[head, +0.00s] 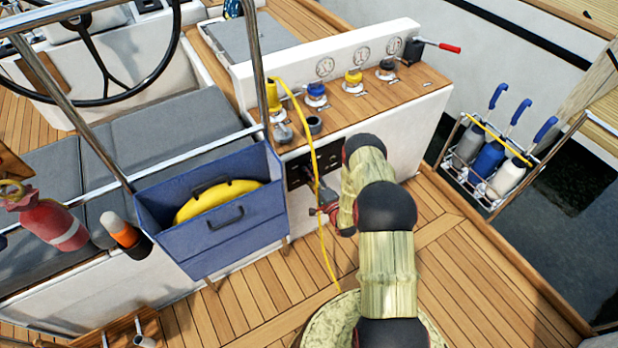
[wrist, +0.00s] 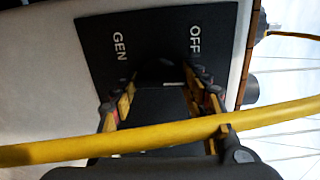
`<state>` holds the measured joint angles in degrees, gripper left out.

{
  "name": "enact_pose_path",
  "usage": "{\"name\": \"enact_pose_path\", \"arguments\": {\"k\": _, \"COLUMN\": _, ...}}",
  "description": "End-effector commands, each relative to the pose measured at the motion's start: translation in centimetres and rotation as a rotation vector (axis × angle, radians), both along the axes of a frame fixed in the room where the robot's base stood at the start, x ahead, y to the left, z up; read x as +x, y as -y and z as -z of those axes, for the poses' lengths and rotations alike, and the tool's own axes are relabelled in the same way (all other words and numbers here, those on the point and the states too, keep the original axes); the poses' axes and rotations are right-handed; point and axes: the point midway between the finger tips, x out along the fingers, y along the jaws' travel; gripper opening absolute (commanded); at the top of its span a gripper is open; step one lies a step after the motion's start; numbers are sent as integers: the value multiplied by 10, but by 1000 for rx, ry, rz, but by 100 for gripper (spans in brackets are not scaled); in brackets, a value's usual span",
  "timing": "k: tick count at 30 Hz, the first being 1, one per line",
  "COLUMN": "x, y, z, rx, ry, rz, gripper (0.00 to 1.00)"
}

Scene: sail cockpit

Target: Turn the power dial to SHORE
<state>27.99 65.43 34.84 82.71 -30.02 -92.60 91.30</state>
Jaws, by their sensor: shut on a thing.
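The power panel (wrist: 108,38) is a black plate, turned sideways in the wrist view, with white GEN and OFF labels. The SHORE label is not visible. The dark power dial (wrist: 158,72) sits between my fingertips, partly hidden by them and the shadow. My gripper (wrist: 160,85) is shut on the dial. Which label the dial points to cannot be told. In the head view the panel (head: 329,158) is on the white cockpit side, and my gripper is against its lower part, small and partly hidden by my arm.
A yellow cable (head: 319,215) hangs from the wooden ledge past the panel; in the wrist view the cable (wrist: 170,136) crosses in front of my gripper. A blue bin (head: 180,250) stands left of my gripper. A bottle rack (head: 480,165) is at right. Deck planks (head: 470,265) are clear.

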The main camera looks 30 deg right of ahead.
Motion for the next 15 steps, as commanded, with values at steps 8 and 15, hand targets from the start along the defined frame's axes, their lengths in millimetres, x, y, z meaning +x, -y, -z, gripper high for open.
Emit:
{"name": "enact_pose_path", "arguments": {"k": 8, "x": 0, "y": 1, "z": 2, "rx": 261, "ry": -8, "rz": 2, "gripper": 20}}
{"name": "enact_pose_path", "arguments": {"k": 15, "x": 0, "y": 1, "z": 3, "rx": 471, "ry": -17, "rz": 3, "gripper": 20}}
